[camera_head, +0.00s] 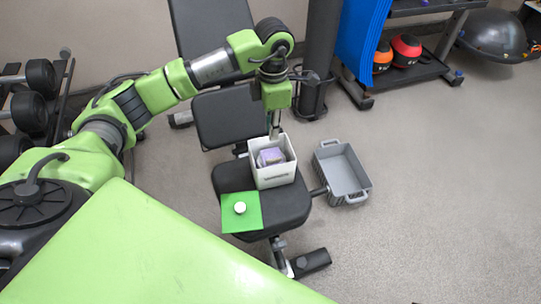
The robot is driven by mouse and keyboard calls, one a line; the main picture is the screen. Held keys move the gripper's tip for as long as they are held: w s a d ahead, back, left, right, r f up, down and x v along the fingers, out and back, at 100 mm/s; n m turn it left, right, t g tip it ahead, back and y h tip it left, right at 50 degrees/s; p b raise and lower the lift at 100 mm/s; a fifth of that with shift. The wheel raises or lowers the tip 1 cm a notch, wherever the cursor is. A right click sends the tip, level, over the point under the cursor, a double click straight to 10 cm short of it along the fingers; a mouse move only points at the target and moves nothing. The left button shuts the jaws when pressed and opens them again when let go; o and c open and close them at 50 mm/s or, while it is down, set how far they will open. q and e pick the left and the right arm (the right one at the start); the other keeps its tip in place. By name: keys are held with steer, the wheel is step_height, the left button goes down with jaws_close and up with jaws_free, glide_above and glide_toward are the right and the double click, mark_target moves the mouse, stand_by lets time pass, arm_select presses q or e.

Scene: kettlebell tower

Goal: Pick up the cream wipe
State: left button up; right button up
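I cannot make out a cream wipe for certain. A white open box (273,177) stands on the black bench seat. Inside it lies a folded lilac thing (270,157) with a paler part below that is too small to tell. My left gripper (274,134) points down at the far rim of the box. Its fingers are thin and small here, and I cannot tell whether they are apart or hold anything. My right gripper is not in view.
A green square (232,221) with a small white round thing (240,208) lies on the near left of the bench seat (288,204). An empty grey crate (342,173) is on the floor to the right. Dumbbells (30,110) are racked at left. The floor at right is clear.

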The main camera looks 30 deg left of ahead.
arm_select(q)
steer(key=b, duration=0.1)
glide_above(274, 159)
steer(key=f, duration=0.7)
steer(key=shift+s+a+f, duration=0.1)
steer(key=shift+s+f, duration=0.1)
steer(key=shift+f, duration=0.05)
step_height(274, 159, down, 5)
steer(key=shift+w+f+b, duration=0.1)
steer(key=shift+w+b, duration=0.05)
steer(key=shift+b, duration=0.55)
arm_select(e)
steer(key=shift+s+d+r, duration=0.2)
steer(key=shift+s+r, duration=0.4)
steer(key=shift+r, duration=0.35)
arm_select(q)
steer(key=shift+c, duration=0.3)
jaws_close()
